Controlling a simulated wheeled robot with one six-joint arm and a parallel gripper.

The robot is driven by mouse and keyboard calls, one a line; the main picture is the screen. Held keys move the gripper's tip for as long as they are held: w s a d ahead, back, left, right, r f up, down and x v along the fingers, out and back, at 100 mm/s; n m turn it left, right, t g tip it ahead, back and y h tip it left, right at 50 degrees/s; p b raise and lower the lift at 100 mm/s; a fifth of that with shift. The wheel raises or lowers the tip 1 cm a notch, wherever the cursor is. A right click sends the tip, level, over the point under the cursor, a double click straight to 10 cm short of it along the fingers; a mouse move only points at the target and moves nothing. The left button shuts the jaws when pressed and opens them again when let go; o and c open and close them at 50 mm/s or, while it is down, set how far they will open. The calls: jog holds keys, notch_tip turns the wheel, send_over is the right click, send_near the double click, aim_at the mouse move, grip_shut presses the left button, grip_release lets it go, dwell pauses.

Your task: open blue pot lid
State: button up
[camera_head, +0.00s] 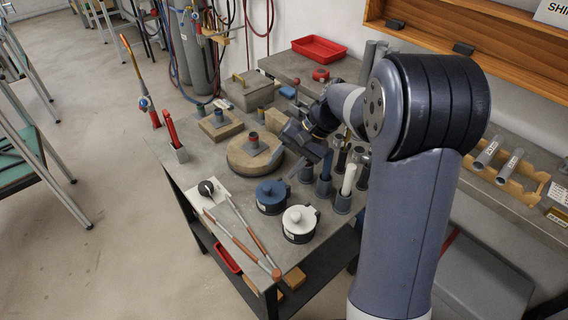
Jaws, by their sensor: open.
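The blue pot (271,205) stands on the grey worktable with its blue lid (270,190) seated on top. A small knob shows at the middle of the lid. A second pot with a white lid (299,219) stands just right of it, nearer the front edge. My gripper (294,146) is above the table, behind and a little right of the blue pot, apart from the lid. It is open, and I see nothing between its jaws. Its fingertips are small and dark here, so their detail is hard to make out.
Several upright cups with rods (343,195) stand close right of the pots. A round wooden block (250,172) lies behind the blue pot.

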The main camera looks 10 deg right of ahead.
jog(key=v, duration=1)
jog(key=shift+r, duration=0.15)
jog(key=shift+d, duration=0.1)
jog(key=x, duration=1)
jog(key=shift+a+f, duration=0.25)
jog(key=shift+f, duration=0.05)
jog(key=shift+s+a, duration=0.15)
